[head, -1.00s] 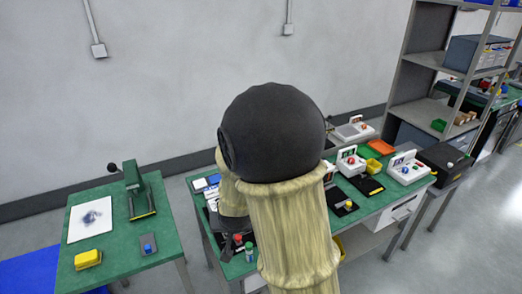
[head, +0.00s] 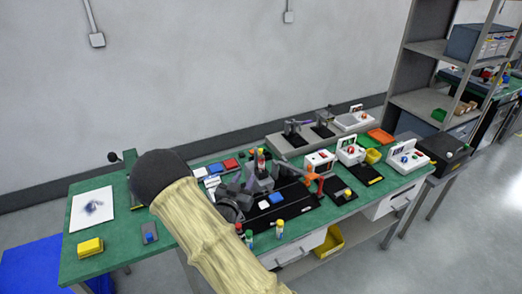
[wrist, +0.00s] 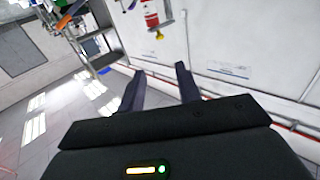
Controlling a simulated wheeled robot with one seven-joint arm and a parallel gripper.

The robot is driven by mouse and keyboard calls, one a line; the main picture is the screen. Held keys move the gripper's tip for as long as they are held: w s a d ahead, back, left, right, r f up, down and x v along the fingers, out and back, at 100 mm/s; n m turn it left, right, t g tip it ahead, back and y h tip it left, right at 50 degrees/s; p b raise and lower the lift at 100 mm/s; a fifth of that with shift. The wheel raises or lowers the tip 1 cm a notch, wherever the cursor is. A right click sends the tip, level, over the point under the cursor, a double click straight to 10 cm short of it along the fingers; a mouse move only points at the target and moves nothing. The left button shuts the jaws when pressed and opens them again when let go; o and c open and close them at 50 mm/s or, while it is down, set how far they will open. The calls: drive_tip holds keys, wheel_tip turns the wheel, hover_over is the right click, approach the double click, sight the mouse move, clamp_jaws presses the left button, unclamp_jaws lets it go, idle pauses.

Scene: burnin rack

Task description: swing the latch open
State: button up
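No part can be told for certain as the latch. An orange hooked piece (head: 314,181) stands on the bench beside a white boxed unit (head: 320,162); whether it is the latch I cannot tell. Dark clamp-like fixtures (head: 292,129) sit on a grey base behind. My gripper shows in the wrist view (wrist: 159,70) with its two dark fingers apart and nothing between them. In the head view my grey wrist parts are above the bench, left of the orange piece; the fingertips are not clear there.
The green bench (head: 140,231) carries a black mat (head: 296,205) with blue and white pieces, several small bottles (head: 279,229) at the front edge and an orange tray (head: 380,135). A yellow block (head: 90,247) is front left. A metal shelf (head: 420,95) stands right.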

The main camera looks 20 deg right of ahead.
sight(260, 151)
drive_tip(key=shift+w, duration=0.1)
drive_tip(key=p+x, duration=0.6)
drive_tip(key=x, duration=1.1)
drive_tip(key=shift+d, duration=0.2)
